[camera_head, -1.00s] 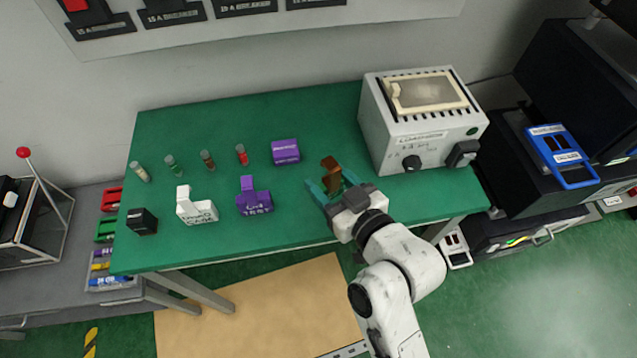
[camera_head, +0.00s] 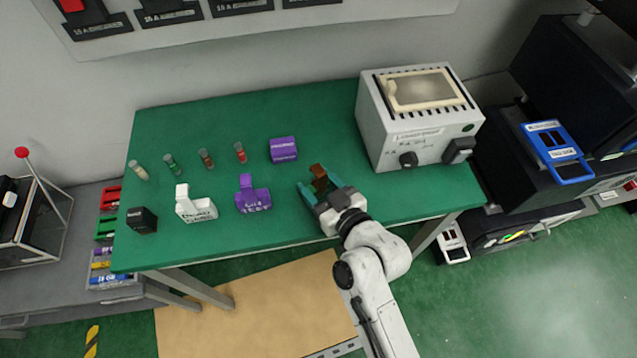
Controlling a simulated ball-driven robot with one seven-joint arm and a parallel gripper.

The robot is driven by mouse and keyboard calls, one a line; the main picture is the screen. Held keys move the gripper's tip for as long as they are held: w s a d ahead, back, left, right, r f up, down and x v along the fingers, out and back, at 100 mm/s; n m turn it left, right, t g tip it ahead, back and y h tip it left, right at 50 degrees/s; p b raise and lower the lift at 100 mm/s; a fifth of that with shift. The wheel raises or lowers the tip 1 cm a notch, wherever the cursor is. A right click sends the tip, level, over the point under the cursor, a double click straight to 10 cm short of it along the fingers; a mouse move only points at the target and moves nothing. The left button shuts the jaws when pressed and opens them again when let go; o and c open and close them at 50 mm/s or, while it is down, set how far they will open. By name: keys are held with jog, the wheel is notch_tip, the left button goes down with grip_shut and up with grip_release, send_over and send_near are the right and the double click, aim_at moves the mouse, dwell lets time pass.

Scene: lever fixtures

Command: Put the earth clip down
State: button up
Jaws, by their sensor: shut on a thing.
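My gripper (camera_head: 321,188) has teal fingers and is over the right half of the green table (camera_head: 310,118), in front of the grey box. It is shut on a small brown, copper-coloured piece (camera_head: 318,172), which I take to be the earth clip. The clip shows between and just beyond the fingertips. Its lower part is partly hidden by the fingers, and I cannot tell whether it touches the table.
Left of my gripper stand a purple block (camera_head: 252,196), a white block (camera_head: 195,205) and a black block (camera_head: 142,220). Behind are a purple box (camera_head: 283,149) and several small vials (camera_head: 206,158). A grey box (camera_head: 415,120) stands right. Bare tabletop surrounds the gripper.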

jog(key=shift+f, duration=0.2)
jog(key=o, duration=1)
jog(key=shift+r, duration=0.1)
jog(key=shift+o, duration=0.2)
jog(key=shift+r, duration=0.15)
jog(key=b+v, duration=0.2)
jog(key=v, duration=1)
jog(key=s+d+f+m+g+h, duration=0.2)
jog(key=s+d+f+g+h, duration=0.3)
jog(key=d+f, duration=0.4)
jog(key=s+d+f+m+g+h, duration=0.1)
jog(key=s+d+m+g+h, duration=0.4)
jog(key=s+d, duration=0.9)
jog(key=shift+f+m+g, duration=0.25)
jog(key=shift+m+g, duration=0.35)
